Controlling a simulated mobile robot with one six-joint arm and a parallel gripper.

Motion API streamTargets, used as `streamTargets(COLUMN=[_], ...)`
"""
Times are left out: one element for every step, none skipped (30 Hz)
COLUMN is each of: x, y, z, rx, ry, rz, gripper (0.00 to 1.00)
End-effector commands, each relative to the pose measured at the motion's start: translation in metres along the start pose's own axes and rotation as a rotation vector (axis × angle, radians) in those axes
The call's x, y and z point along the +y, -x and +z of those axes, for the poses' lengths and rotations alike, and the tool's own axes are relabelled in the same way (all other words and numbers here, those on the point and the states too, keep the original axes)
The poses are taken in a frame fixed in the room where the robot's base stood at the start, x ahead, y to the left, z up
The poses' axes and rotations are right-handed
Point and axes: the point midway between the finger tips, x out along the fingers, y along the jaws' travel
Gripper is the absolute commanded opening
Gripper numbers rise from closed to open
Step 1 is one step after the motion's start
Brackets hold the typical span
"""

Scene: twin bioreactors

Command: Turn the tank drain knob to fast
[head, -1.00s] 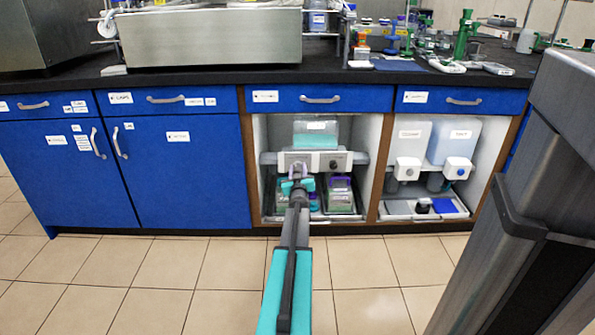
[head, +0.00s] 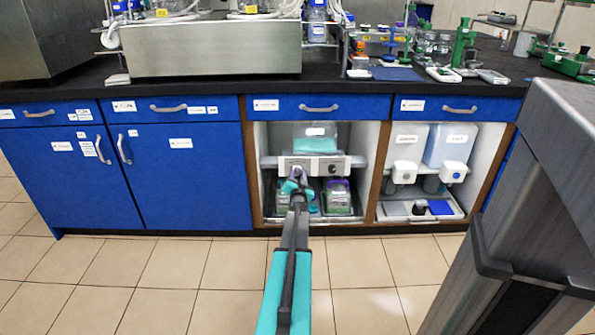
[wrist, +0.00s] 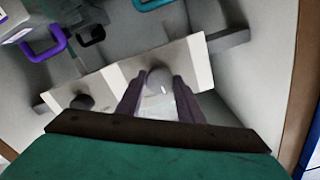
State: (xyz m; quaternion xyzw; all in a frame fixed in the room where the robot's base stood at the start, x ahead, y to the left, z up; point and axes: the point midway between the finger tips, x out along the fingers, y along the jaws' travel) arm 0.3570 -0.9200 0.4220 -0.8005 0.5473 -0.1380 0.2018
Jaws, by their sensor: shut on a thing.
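A pale control panel (head: 325,166) sits on the shelf of the open middle cabinet bay. A clear tank with turquoise liquid (head: 316,144) stands above it. My gripper (head: 297,176) reaches the left part of the panel. In the wrist view my gripper (wrist: 158,98) has its dark fingers on either side of a grey knob (wrist: 158,78) and is shut on it. A second, dark knob (head: 333,168) is free on the panel's right; it also shows in the wrist view (wrist: 81,103). The gripped knob's pointer and any speed marks cannot be read.
Lidded containers, one with a purple handle (head: 339,195), stand below the panel, close to my gripper. The right bay holds two tanks, including a bluish one (head: 450,144). The bay's brown side walls (head: 249,180) are on either side. The tiled floor ahead is clear.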

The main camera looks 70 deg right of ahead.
Motion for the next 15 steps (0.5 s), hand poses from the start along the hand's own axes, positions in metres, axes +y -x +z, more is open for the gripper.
streamTargets(x=[0.0021, 0.0022, 0.0023, 0.0023, 0.0023, 0.0023, 0.0023, 0.0023, 0.0024, 0.0025, 0.0026, 0.0028, 0.0029, 0.0030, 0.0031], y=[-0.0019, -0.0019, -0.0019, -0.0020, -0.0019, -0.0020, -0.0020, -0.0020, -0.0020, -0.0019, -0.0019, -0.0018, -0.0017, -0.0017, -0.0017], z=[-0.0063, -0.0062, -0.0062, -0.0062, -0.0064, -0.0065, -0.0066, -0.0067, -0.0067, -0.0066, -0.0065, -0.0063, -0.0062, -0.0060, -0.0059], rx=[0.004, 0.004, 0.004, 0.004, 0.005, 0.005, 0.005, 0.006, 0.006, 0.006, 0.006, 0.006, 0.006, 0.006, 0.006], ry=[-0.049, -0.077, -0.115, -0.144, -0.172, -0.211, -0.239, -0.267, -0.306, -0.334, -0.362, -0.401, -0.429, -0.457, -0.495], rz=[0.004, 0.005, 0.005, 0.005, 0.005, 0.004, 0.004, 0.004, 0.004, 0.004, 0.004, 0.004, 0.004, 0.004, 0.004], gripper=[0.11, 0.11, 0.11, 0.11, 0.11, 0.11, 0.11, 0.11, 0.11, 0.11, 0.11, 0.11, 0.11, 0.11, 0.11])
